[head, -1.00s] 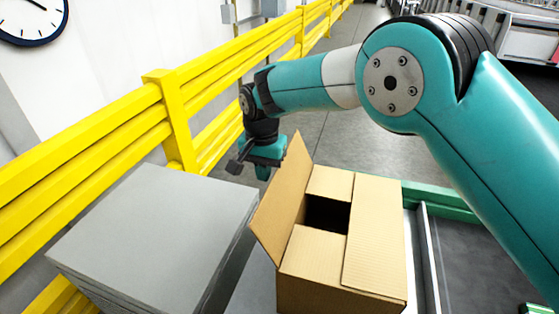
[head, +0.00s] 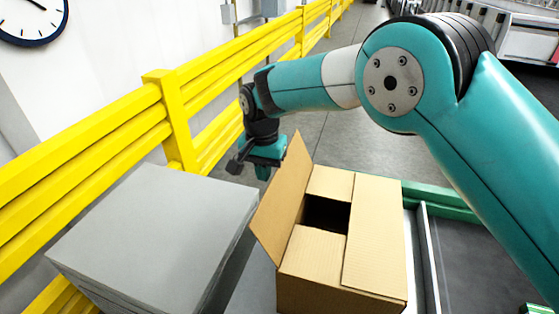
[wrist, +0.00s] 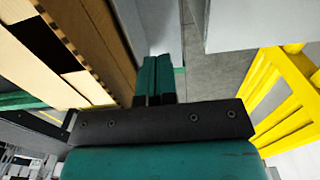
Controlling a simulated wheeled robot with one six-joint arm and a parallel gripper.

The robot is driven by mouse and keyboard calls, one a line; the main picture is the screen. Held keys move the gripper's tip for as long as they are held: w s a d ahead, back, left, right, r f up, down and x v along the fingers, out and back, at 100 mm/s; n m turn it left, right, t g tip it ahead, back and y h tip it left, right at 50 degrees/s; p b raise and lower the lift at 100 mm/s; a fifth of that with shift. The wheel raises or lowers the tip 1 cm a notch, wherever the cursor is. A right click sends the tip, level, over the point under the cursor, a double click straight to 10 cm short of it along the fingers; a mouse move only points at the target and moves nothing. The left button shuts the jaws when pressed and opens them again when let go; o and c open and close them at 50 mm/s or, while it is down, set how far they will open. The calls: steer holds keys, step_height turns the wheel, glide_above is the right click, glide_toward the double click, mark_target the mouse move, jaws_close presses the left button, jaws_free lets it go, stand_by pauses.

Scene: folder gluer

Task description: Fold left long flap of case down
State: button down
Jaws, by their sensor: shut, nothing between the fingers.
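The cardboard case (head: 340,292) stands at the lower middle of the head view. Its left long flap (head: 281,205) stands up, leaning outward to the left. The right long flap (head: 375,235) and both short flaps lie folded in, with a dark gap between them. My gripper (head: 263,172) is behind and left of the raised flap, pointing down, apart from it in the head view. In the wrist view my gripper's fingers (wrist: 156,80) are together with nothing between them. The case (wrist: 50,55) shows at the left there, with the flap's brown face beside the fingers.
A stack of grey sheets (head: 155,235) stands left of the case. A yellow guard rail (head: 90,170) runs along the wall. A conveyor with a metal side rail (head: 428,255) lies right of the case. Grey floor is open behind it.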

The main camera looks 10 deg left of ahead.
steer(key=shift+s+d+b, duration=0.25)
steer(key=shift+d+b, duration=0.05)
steer(key=shift+d, duration=0.95)
steer(key=shift+s+d+b, duration=0.25)
steer(key=shift+d, duration=0.95)
steer(key=shift+s+d+b, duration=0.25)
steer(key=shift+d+b, duration=0.05)
steer(key=shift+d, duration=0.95)
